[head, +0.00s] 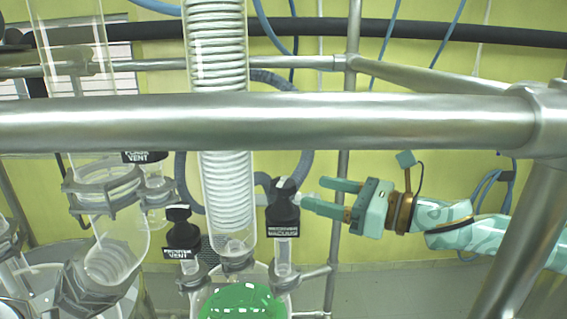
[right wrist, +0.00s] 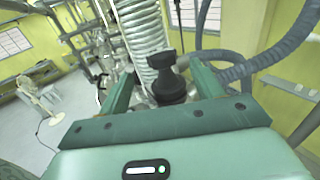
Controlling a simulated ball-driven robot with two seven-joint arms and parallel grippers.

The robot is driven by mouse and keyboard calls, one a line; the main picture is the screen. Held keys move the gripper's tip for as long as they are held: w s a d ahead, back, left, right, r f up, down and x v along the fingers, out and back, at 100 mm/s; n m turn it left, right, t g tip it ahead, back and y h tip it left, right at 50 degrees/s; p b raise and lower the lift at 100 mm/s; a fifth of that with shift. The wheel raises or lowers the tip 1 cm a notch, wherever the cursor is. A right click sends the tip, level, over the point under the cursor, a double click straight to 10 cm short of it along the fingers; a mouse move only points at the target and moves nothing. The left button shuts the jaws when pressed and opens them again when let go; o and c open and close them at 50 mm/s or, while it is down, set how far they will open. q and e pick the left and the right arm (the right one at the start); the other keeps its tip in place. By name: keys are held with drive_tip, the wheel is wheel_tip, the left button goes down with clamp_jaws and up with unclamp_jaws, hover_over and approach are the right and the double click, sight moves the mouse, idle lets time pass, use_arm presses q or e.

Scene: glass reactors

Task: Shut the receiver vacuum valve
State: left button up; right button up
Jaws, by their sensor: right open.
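The receiver vacuum valve (head: 284,207) has a black knob and a dark label beneath it, and stands on a glass neck right of the coiled condenser in the head view. My right gripper (head: 312,193) comes in from the right, open and empty, with its green fingertips just right of the knob. In the right wrist view the black knob (right wrist: 168,83) appears upright between the two spread fingers (right wrist: 162,88). I cannot tell whether a finger touches it. My left gripper is not in view.
A thick metal rail (head: 270,121) crosses in front. The coiled glass condenser (head: 228,190) stands left of the valve, above a flask with green liquid (head: 242,303). Other black-capped valves (head: 181,240) stand further left. A grey hose (right wrist: 285,45) curves behind the knob.

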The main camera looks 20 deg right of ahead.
sight(295, 187)
drive_tip(key=p+x, duration=0.2)
drive_tip(key=x, duration=0.5)
drive_tip(key=shift+w+a, duration=0.1)
drive_tip(key=shift+w, duration=0.2)
drive_tip(key=shift+w+a+f, duration=0.15)
drive_tip(key=shift+w+a, duration=0.25)
drive_tip(key=shift+a, duration=0.1)
drive_tip(key=c, duration=1)
